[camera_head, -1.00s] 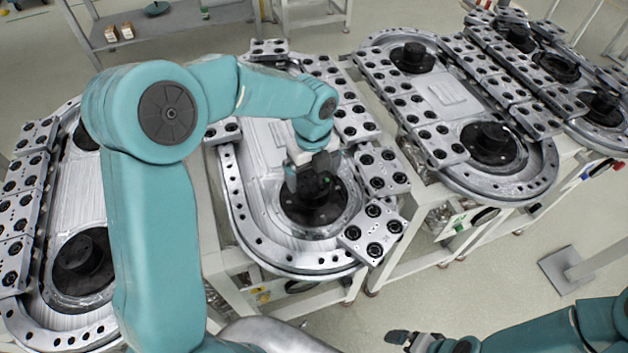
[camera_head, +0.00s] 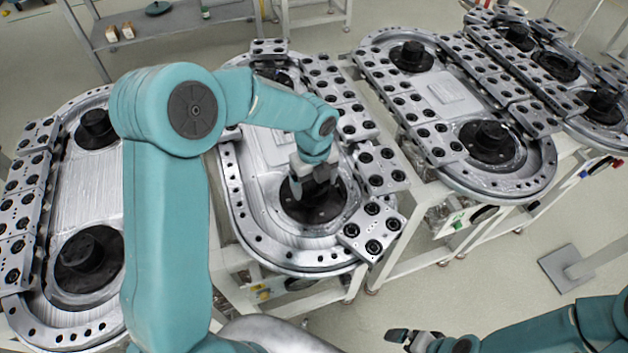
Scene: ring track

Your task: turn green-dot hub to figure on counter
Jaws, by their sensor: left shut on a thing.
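The black hub (camera_head: 313,210) sits on a round dark base at the near end of the middle oval ring track (camera_head: 246,218). My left gripper (camera_head: 313,187) comes down onto it from above, with its fingers shut on the hub's upright middle part. The fingers hide much of that part, and I see no green dot on it. A small box with a dark round part (camera_head: 288,287) sits under the track's near end; no figure can be read there. My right gripper (camera_head: 400,336) is low at the bottom, away from the tracks; its finger gap is unclear.
Another ring track (camera_head: 85,215) with black hubs stands at the left, and more (camera_head: 470,110) stand at the right. Plates with several black holes (camera_head: 372,232) line the middle track's right side. A grey shelf (camera_head: 180,30) is behind. The floor at the lower right is mostly clear.

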